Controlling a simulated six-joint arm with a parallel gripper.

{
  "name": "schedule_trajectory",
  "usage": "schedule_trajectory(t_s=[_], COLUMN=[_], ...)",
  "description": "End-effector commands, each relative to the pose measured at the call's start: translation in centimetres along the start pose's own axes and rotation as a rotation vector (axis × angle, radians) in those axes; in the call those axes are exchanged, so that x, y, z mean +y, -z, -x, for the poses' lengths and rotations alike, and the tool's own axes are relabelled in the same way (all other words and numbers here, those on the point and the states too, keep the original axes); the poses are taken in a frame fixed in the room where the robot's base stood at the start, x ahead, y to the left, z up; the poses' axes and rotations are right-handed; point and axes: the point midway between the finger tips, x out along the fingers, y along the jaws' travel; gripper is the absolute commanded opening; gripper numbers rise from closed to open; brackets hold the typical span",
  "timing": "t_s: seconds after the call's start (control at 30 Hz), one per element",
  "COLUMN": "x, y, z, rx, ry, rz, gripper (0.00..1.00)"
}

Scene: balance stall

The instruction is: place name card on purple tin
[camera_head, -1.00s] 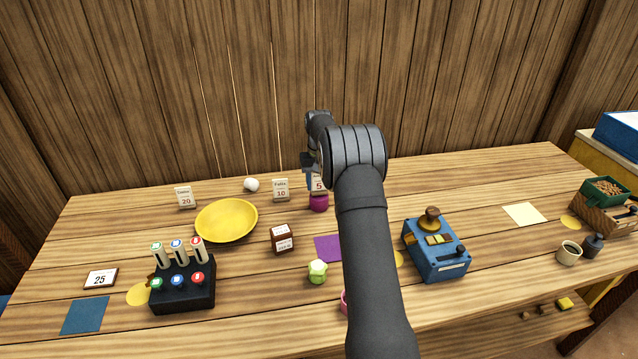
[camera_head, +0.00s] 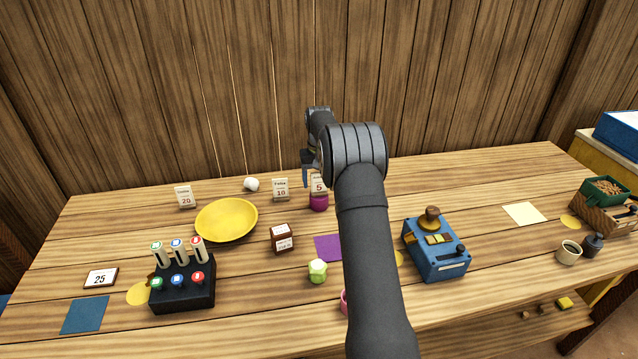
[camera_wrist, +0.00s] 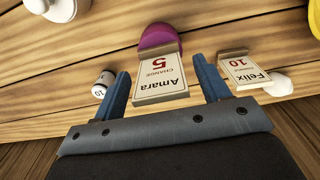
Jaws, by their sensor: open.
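In the wrist view the card (camera_wrist: 160,80) leans upright against or on the rounded purple tin (camera_wrist: 158,36); the exact contact is hidden. My gripper (camera_head: 307,172) is just above and to the left of the card in the head view. In the wrist view its two blue fingers (camera_wrist: 161,72) are spread wide, one on each side of the card, with gaps to both.
The "Felix 10" card (camera_head: 281,189) stands close by, left of the tin, with a white ball (camera_head: 251,185) near it. Another card (camera_head: 185,197) and a yellow plate (camera_head: 226,220) are further left. A purple mat (camera_head: 327,248) lies in front.

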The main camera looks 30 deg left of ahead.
Motion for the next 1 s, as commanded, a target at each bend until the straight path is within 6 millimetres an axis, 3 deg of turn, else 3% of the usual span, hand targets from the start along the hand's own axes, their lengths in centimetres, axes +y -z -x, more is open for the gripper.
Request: schedule_trajectory(t_s=[0.3, 0.5, 1.0], x=[0.0, 0.0, 0.0], y=[0.1, 0.0, 0.0], z=[6.9, 9.7, 10.5], rx=[0.004, 0.001, 0.000], ry=[0.000, 0.000, 0.000], rz=[0.000, 0.000, 0.000], gripper=[0.69, 0.69, 0.69])
